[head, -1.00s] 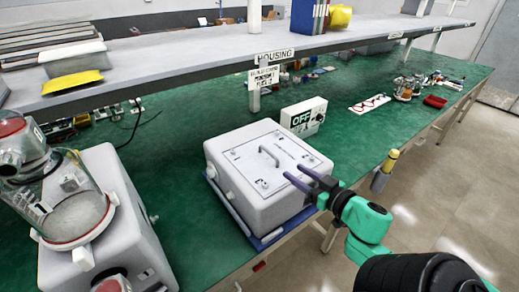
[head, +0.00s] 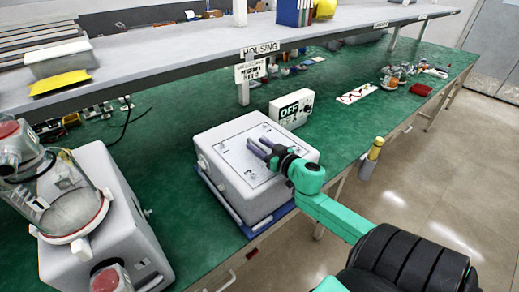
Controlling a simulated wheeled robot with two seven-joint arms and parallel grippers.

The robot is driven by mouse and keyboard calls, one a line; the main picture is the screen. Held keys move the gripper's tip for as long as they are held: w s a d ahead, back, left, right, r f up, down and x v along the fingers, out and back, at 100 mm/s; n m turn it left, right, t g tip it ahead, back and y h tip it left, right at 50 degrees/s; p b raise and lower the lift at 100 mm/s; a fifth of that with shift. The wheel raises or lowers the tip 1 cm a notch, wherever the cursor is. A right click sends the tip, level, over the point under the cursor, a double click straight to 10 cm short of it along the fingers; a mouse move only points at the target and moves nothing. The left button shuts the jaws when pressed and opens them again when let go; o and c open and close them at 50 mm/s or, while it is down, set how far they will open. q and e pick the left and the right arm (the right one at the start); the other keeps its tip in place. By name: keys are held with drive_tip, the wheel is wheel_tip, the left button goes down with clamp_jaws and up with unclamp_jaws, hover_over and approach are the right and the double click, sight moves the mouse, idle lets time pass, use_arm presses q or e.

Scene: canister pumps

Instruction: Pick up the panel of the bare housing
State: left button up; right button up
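The bare housing (head: 235,196) is a light grey box at the middle of the green bench. Its flat top panel (head: 235,159) has small numbers and fasteners near its corners and lies in place on the box. My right gripper (head: 258,145) is above the middle of the panel, where the handle is. Its two dark fingers look apart, and they hide the handle. I cannot tell whether they touch it. My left gripper is not in view.
A blue mat (head: 213,189) lies under the housing. A box with an OFF sign (head: 290,108) stands behind it. A pump with a glass canister (head: 70,205) stands at the left. A shelf (head: 150,65) runs overhead.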

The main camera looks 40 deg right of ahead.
drive_tip(key=shift+s+r, duration=0.1)
clamp_jaws()
drive_tip(key=shift+r, duration=0.1)
